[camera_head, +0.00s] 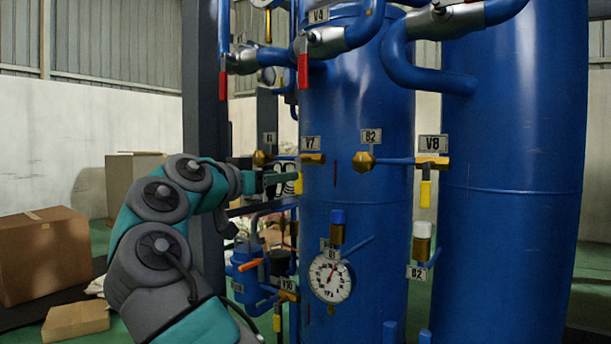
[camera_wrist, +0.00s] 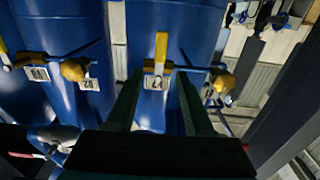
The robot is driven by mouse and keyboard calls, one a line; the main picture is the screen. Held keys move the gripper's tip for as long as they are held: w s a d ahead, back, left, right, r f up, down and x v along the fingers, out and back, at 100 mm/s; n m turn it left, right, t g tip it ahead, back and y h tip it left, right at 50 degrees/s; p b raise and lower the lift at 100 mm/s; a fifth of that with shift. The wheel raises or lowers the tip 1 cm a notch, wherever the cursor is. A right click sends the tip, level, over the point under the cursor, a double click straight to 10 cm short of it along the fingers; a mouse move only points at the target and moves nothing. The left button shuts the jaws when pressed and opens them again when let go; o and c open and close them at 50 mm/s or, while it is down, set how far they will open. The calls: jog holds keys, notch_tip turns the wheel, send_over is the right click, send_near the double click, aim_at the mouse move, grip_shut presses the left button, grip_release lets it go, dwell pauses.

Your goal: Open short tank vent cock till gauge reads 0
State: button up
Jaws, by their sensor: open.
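A brass vent cock labelled V7 (camera_head: 313,158) is on the left side of the nearer, left blue tank (camera_head: 370,215). Its yellow handle (camera_head: 298,184) hangs straight down. The handle also shows in the wrist view (camera_wrist: 161,46), where the scene appears upside down. My gripper (camera_head: 283,180) is just left of the handle in the head view. In the wrist view my gripper (camera_wrist: 157,80) is open, its two fingers on either side of the V7 label, with the handle lined up between them; contact cannot be told. A round gauge (camera_head: 330,277) lower on this tank has its needle pointing up and slightly right; its numbers are unreadable.
A second blue tank (camera_head: 525,220) stands at the right with valve V8 (camera_head: 432,160), its yellow handle down. Brass fitting B2 (camera_head: 364,161) sits between the valves. Red-handled valves (camera_head: 303,70) hang above. A dark post (camera_head: 205,120) stands behind my arm. Cardboard boxes (camera_head: 42,252) are at left.

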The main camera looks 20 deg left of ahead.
jog(key=p+x, duration=0.1)
jog(key=x, duration=0.6)
jog(key=shift+w+f, duration=0.1)
jog(key=shift+w, duration=0.05)
jog(key=shift+c, duration=0.2)
grip_shut()
dwell(1.0)
